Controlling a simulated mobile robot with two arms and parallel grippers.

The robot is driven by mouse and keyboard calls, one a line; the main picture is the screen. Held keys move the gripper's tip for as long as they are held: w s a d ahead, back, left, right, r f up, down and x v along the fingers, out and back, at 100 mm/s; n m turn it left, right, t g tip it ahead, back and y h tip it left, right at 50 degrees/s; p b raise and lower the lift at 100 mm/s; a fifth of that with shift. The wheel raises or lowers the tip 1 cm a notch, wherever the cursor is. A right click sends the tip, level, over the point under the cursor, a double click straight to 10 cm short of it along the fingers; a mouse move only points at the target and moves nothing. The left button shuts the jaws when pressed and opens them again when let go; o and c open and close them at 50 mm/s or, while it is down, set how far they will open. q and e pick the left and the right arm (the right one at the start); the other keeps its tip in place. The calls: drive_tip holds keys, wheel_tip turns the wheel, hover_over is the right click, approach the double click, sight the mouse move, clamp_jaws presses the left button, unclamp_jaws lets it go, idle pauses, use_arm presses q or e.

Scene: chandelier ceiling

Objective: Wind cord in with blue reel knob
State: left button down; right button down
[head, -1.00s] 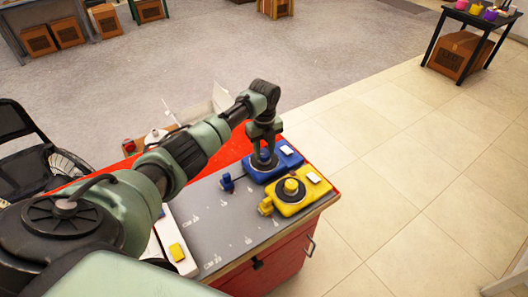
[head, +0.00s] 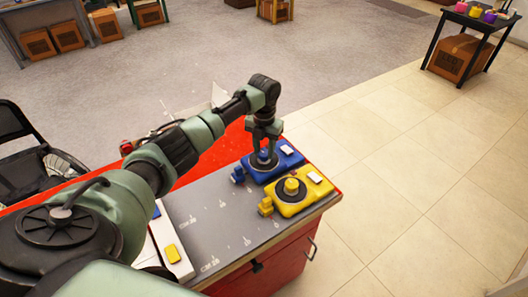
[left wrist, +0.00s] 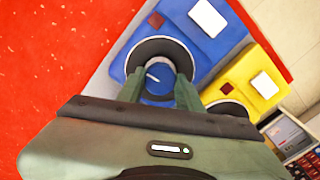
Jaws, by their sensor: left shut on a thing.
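The blue reel (head: 287,157) sits on the grey board near the far right corner of the red cabinet. My left gripper (head: 264,149) points down over its dark disc and is shut on the blue reel knob. In the left wrist view the round blue knob (left wrist: 157,78), with a white mark on top, lies between my two fingers (left wrist: 157,92). A small blue cord end piece (head: 237,174) sits close to the left side of the reel. The cord itself is hard to make out. My right gripper is out of view.
A yellow reel (head: 313,191) with its own knob (head: 291,186) stands in front of the blue one. A white panel with a yellow switch (head: 172,252) lies at the left of the grey board (head: 215,222). Open floor lies right of the cabinet.

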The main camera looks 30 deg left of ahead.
sight(264, 153)
use_arm(q)
drive_tip(key=shift+s+f+m+b, duration=0.2)
drive_tip(key=shift+m+b, duration=0.3)
drive_tip(key=shift+m, duration=0.3)
drive_tip(key=shift+d, duration=0.1)
drive_tip(key=c, duration=0.9)
unclamp_jaws()
drive_tip(key=shift+c, duration=0.2)
drive_tip(key=shift+w+r, duration=0.1)
drive_tip(key=shift+r, duration=0.15)
drive_tip(key=shift+w+r, duration=0.1)
drive_tip(key=shift+r, duration=0.25)
wheel_tip(264, 153, up, 7)
drive_tip(key=shift+f+b, duration=0.1)
drive_tip(key=shift+b, duration=0.8)
